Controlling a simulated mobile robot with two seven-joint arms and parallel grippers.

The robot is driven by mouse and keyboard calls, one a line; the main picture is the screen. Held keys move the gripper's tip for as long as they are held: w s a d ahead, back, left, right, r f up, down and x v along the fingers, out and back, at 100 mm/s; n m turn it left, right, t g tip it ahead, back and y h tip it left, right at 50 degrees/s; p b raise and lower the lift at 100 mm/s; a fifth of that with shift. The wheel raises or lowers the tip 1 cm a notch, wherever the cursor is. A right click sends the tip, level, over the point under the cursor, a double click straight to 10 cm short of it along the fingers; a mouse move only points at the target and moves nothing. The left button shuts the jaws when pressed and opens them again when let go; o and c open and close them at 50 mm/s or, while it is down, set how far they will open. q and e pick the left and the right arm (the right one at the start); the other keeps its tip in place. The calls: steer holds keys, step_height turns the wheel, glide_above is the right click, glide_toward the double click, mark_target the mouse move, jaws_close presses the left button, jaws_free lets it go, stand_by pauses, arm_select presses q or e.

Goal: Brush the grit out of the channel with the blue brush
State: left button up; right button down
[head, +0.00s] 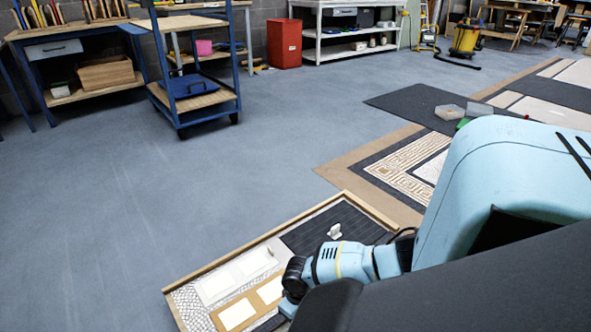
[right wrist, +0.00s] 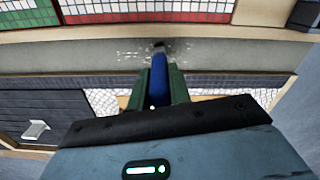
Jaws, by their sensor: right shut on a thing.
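In the right wrist view my right gripper (right wrist: 158,77) is shut on the blue brush (right wrist: 159,70), with one greenish finger on each side of its handle. The dark bristle end points away from me, at the grey channel (right wrist: 70,58). I cannot tell for sure whether the bristles touch its floor. Pale grit (right wrist: 132,55) lies in the channel on both sides of the brush tip. In the head view my right arm reaches down over the panel (head: 245,243), and the brush and gripper are hidden there. My left gripper is not in view.
Red, green and white tiles (right wrist: 120,8) lie beyond the channel. A dark ribbed section (right wrist: 45,105) with a small pale block (right wrist: 36,131) lies on the near side. More panels (head: 400,165) lie at the right. A blue cart (head: 190,90) stands farther back; open floor is at left.

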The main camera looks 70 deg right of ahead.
steer(key=shift+s+d, duration=0.1)
steer(key=shift+d, duration=0.05)
steer(key=shift+s+d, duration=0.4)
steer(key=shift+d, duration=0.3)
steer(key=shift+s+d, duration=0.45)
steer(key=shift+d, duration=0.4)
steer(key=shift+d, duration=0.1)
steer(key=shift+s+d+f, duration=0.1)
steer(key=shift+s+d, duration=0.45)
steer(key=shift+d, duration=0.25)
steer(key=shift+s+d, duration=0.5)
steer(key=shift+d, duration=0.35)
